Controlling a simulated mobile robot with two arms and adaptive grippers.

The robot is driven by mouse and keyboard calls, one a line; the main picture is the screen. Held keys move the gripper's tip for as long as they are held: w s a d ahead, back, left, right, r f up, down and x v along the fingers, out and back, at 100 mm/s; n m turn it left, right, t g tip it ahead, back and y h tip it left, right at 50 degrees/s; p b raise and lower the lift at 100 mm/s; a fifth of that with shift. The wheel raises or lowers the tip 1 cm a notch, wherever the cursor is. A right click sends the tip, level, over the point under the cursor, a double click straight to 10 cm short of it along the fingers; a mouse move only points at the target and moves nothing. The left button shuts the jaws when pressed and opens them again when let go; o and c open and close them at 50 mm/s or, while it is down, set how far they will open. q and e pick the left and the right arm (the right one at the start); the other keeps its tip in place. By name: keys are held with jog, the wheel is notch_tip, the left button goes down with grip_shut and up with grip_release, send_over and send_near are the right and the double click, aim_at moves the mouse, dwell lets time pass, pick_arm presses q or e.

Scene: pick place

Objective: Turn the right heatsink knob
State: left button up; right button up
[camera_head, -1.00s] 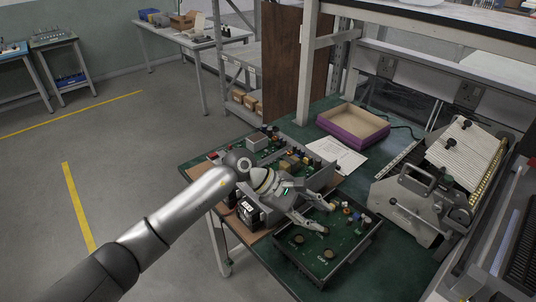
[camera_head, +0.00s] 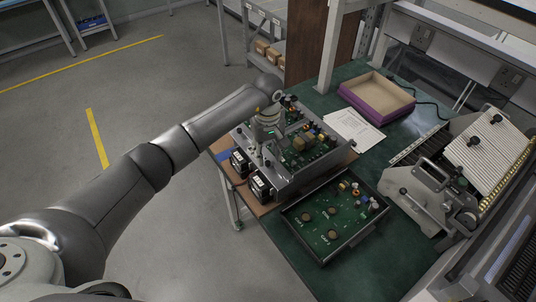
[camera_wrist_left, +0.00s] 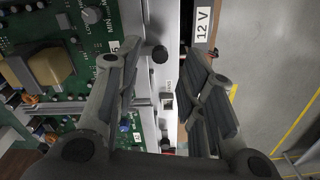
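My left gripper (camera_head: 262,158) points down over the front edge of an open grey metal case (camera_head: 300,180) full of green circuit boards. In the left wrist view its two fingers (camera_wrist_left: 165,55) are spread apart and empty. A small black round knob (camera_wrist_left: 158,54) on the case's pale edge shows between the fingertips; I cannot tell if anything touches it. A grey knob (camera_wrist_left: 92,15) marked "MIN" sits on the board to the left. In the head view, a pale ribbed plate (camera_head: 485,155) at the right carries two black knobs, the right one (camera_head: 497,118) higher. My right gripper is out of view.
Two black boxes (camera_head: 239,161) stand along the case's front. An open tray (camera_head: 318,249) with a circuit board lies nearer. A purple-sided box (camera_head: 378,98) and paper (camera_head: 353,130) lie behind. Green table top (camera_head: 385,262) is bare right of the tray.

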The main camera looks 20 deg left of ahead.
aim_at(267, 162)
pick_arm(q)
jog(key=shift+f, duration=1.5)
jog(key=shift+c, duration=0.3)
